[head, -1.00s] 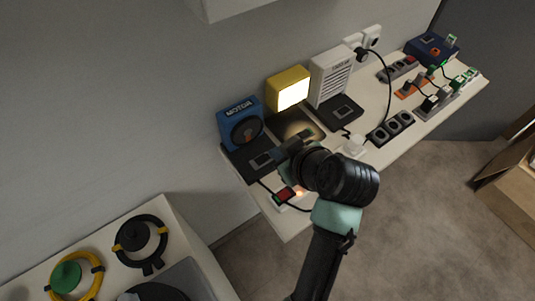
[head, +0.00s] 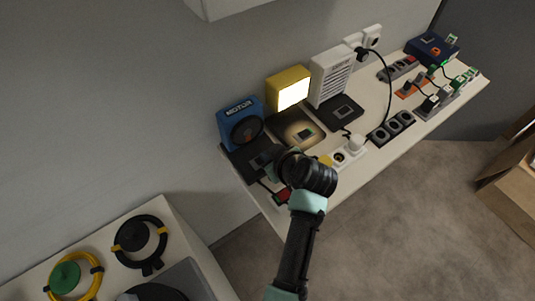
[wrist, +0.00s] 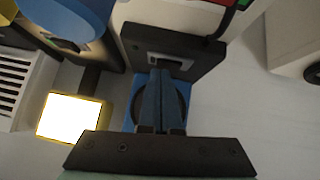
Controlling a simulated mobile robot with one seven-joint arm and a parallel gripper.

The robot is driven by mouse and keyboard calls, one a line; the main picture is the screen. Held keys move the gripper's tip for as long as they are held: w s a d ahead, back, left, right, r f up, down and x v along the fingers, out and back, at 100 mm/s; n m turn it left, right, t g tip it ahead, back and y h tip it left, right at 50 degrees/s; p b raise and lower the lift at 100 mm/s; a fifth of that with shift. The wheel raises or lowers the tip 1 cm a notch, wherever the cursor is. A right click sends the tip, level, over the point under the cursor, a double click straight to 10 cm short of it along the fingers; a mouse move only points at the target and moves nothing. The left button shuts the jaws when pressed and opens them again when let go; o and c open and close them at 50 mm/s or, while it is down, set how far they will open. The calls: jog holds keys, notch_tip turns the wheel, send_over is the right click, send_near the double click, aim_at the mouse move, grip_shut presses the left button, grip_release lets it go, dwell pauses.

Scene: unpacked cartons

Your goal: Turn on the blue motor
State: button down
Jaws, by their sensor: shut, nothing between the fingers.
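The blue motor (head: 240,124), a box with a dark round disc on its front, stands at the near left end of the bench. Its black base plate (head: 242,159) lies in front of it; my arm covers part of the plate. In the wrist view the plate (wrist: 195,56) carries a rectangular switch (wrist: 172,60), and part of the blue motor (wrist: 131,95) shows behind my fingers. My gripper (head: 268,160) is shut and empty, also seen in the wrist view (wrist: 160,72). Its fingertips overlap the switch's lower edge; contact cannot be told.
A lit yellow lamp (head: 289,88) and a white heater-like box (head: 331,77) stand right of the motor. A white power strip (head: 350,153) with a red switch (head: 283,196) runs along the front edge. Black cords cross the bench. A separate table with ring-shaped objects (head: 140,236) is lower left.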

jog(key=shift+w+d+f+b, duration=0.15)
jog(key=shift+d+f+b, duration=0.1)
jog(key=shift+f+b, duration=0.1)
jog(key=shift+a, duration=0.15)
jog(key=shift+s+a+p, duration=0.1)
jog(key=shift+s+p, duration=0.1)
jog(key=shift+p, duration=0.1)
jog(key=shift+s+a+r+p, duration=0.2)
jog(key=shift+s+a+p, duration=0.2)
jog(key=shift+a, duration=0.2)
jog(key=shift+w, duration=0.1)
jog(key=r+p, duration=0.2)
jog(key=r, duration=0.1)
jog(key=r+p, duration=0.1)
jog(key=shift+a+r+p, duration=0.25)
jog(key=shift+a+p, duration=0.05)
jog(key=shift+p, duration=0.05)
jog(key=v, duration=0.9)
jog(key=shift+s+d, duration=0.3)
jog(key=shift+s, duration=0.2)
